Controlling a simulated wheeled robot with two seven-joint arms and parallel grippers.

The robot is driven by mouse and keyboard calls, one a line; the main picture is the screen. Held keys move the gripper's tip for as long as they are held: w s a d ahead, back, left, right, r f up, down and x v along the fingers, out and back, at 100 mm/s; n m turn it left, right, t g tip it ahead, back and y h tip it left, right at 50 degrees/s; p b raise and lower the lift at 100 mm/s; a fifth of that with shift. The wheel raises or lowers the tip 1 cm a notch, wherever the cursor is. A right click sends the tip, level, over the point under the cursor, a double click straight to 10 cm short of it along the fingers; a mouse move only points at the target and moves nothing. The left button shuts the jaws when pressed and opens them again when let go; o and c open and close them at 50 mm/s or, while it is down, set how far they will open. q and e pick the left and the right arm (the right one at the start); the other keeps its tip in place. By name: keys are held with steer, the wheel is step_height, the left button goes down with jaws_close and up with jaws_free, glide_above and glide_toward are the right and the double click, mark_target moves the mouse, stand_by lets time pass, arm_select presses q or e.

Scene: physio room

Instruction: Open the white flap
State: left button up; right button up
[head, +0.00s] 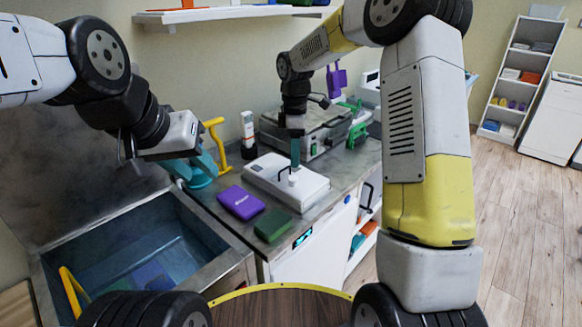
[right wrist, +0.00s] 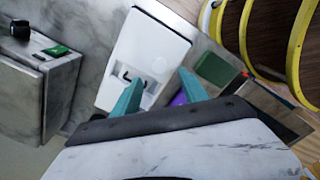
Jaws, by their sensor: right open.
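My right gripper (head: 294,160) points down over the flap. In its wrist view the two teal fingers (right wrist: 157,80) stand apart on either side of the handle area, with nothing gripped; contact cannot be told. My left gripper (head: 203,160) is above the sink's back corner, away from the flap; its finger gap is unclear.
A deep sink (head: 150,240) is at the left. A grey machine (head: 315,130) stands behind. A round wooden top (head: 280,308) with a yellow rim is in front.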

mark_target(293, 178)
steer(key=shift+w+a+f, duration=0.2)
steer(key=shift+f, duration=0.55)
step_height(293, 178, down, 7)
steer(key=shift+f, duration=0.1)
steer(key=shift+c, duration=0.2)
jaws_close()
stand_by(0.9)
